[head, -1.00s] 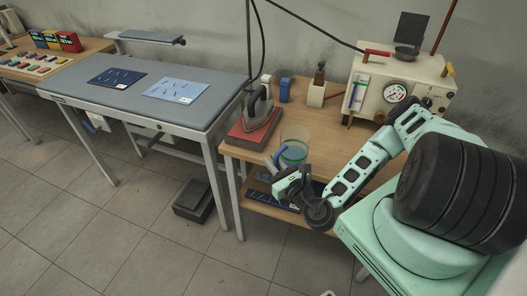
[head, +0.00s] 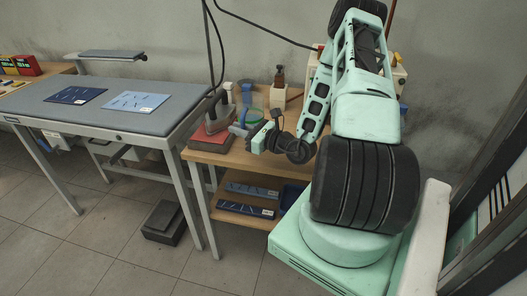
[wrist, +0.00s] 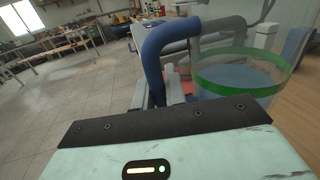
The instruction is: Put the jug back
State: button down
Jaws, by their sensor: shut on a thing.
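The jug (head: 251,106) is clear with a green band and a blue handle. In the head view it is over the wooden bench, to the right of the iron. My gripper (head: 245,131) is shut on its blue handle, on the near side. In the wrist view the jug (wrist: 240,80) appears upright at the right, with a bluish inside, and the handle (wrist: 155,62) rises between the fingers. My gripper hides the jug's base, so I cannot tell if it touches the bench.
The iron (head: 218,105) on its red pad (head: 210,137) stands close left of the jug. A dark bottle (head: 279,77) in a pale block stands behind. The wooden bench (head: 208,157) has a lower shelf with blue trays. A grey worktable (head: 120,115) is further left.

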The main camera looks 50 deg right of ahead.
aim_at(253, 118)
jog(key=d, duration=0.1)
jog(key=s+d+r+b, duration=0.1)
jog(key=d, duration=0.1)
jog(key=d+r, duration=0.1)
jog(key=d, duration=0.1)
jog(key=shift+s+r+b, duration=0.2)
jog(key=shift+b, duration=0.2)
jog(key=shift+d+f, duration=0.1)
jog(key=shift+f, duration=0.15)
notch_tip(253, 118, down, 9)
jog(key=shift+f, duration=0.1)
jog(key=shift+f, duration=0.15)
jog(key=c, duration=1.5)
grip_release()
jog(key=shift+o, duration=0.2)
